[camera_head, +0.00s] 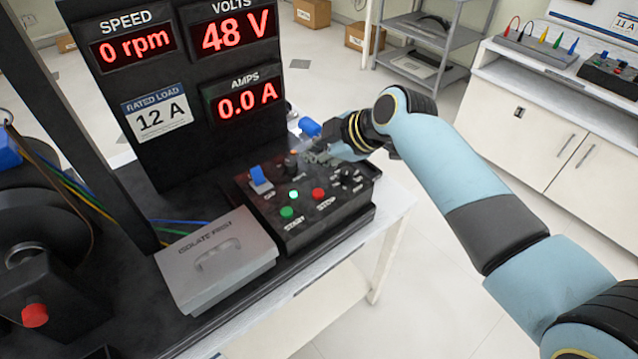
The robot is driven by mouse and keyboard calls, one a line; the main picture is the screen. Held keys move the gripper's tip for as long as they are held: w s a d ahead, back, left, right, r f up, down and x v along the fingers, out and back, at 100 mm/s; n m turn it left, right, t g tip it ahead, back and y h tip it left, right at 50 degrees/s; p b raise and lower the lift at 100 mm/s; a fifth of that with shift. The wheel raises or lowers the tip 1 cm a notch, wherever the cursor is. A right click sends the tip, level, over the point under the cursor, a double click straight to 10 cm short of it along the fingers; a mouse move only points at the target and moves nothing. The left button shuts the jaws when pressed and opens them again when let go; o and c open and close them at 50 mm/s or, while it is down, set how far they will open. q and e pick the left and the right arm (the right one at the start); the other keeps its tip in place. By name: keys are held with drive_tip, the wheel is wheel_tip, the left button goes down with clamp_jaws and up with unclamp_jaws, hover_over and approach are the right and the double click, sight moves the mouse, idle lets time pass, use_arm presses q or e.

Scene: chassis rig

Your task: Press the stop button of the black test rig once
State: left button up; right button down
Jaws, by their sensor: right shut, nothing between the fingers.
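The black test rig (186,90) stands on a table, with a control box at its front right. The stop button (318,194) is a small red cap on the box's sloped top, with its label below it. The green start button (286,212) is to its left. My right gripper (306,157) is shut and empty, above the back edge of the box and behind the stop button. It looks apart from the button. My left gripper is out of view.
A blue-handled switch (260,180), a lit lamp (294,194) and a dark knob share the box. A grey "ISOLATE FIRST" cover (217,262) lies to its left. A red button (35,315) is at far left. The displays read 0 rpm, 48 V, 0.0 A.

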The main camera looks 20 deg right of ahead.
sight(316, 194)
drive_tip(key=shift+w+a+r, duration=0.1)
drive_tip(key=shift+w+r, duration=0.05)
drive_tip(key=shift+r, duration=0.15)
drive_tip(key=shift+f, duration=0.15)
wheel_tip(316, 194, down, 9)
drive_tip(key=b, duration=0.7)
drive_tip(key=shift+r+b, duration=0.2)
drive_tip(key=shift+b, duration=0.15)
idle(0.8)
drive_tip(key=shift+f+b, duration=0.35)
drive_tip(key=shift+f, duration=0.05)
drive_tip(key=shift+f+b, duration=0.35)
drive_tip(key=shift+f, duration=0.1)
idle(0.6)
drive_tip(key=shift+r, duration=0.1)
drive_tip(key=shift+r+p, duration=0.8)
drive_tip(key=shift+p, duration=0.05)
